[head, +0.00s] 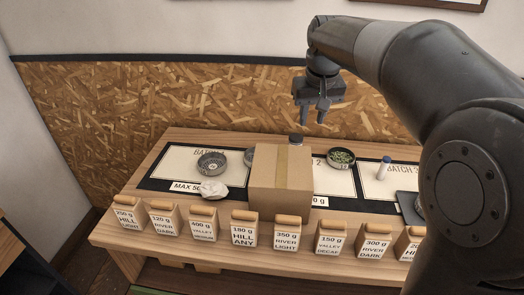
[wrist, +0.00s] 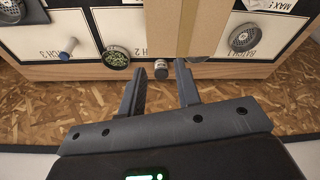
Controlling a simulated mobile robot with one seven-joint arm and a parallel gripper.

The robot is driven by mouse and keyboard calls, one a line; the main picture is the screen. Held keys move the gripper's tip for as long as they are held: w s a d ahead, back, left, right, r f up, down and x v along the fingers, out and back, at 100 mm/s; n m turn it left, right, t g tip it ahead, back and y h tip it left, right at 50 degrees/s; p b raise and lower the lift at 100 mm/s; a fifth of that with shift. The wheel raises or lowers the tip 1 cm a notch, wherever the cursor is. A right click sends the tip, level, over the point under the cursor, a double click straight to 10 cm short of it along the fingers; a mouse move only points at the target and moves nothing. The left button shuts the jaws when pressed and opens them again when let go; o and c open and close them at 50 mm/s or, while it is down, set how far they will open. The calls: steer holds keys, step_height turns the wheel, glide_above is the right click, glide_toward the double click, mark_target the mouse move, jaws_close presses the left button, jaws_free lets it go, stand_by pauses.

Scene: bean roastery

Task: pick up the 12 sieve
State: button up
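A round grey sieve (head: 212,162) sits on the left panel, marked BATCH 1; it also shows in the wrist view (wrist: 242,38). A second round sieve-like thing (head: 249,157) stands behind the cardboard box (head: 265,188), mostly hidden; its edge shows in the wrist view (wrist: 197,55). A dark round thing (wrist: 12,12) lies at the wrist view's corner. I cannot read a 12 on any of these. My gripper (head: 313,118) is open and empty, above the back of the table and pointing down.
The tall box stands mid-table, with a dark-lidded jar (head: 296,140) behind it. A bowl of green beans (head: 341,158) and a blue-capped white cylinder (head: 384,167) are to the right. A crumpled white cloth (head: 213,191) lies left. Several labelled bags (head: 287,231) line the front edge.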

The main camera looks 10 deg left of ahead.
steer(key=w+a+f+n+g, duration=0.1)
steer(key=w+a+f, duration=0.5)
steer(key=w+a, duration=0.4)
steer(key=n+g, duration=0.2)
glide_toward(246, 156)
steer(key=s+r, duration=0.3)
steer(key=s, duration=0.1)
steer(key=shift+h, duration=0.3)
step_height(246, 156, down, 10)
steer(key=shift+w+d+f, duration=0.1)
steer(key=shift+w, duration=0.05)
jaws_close()
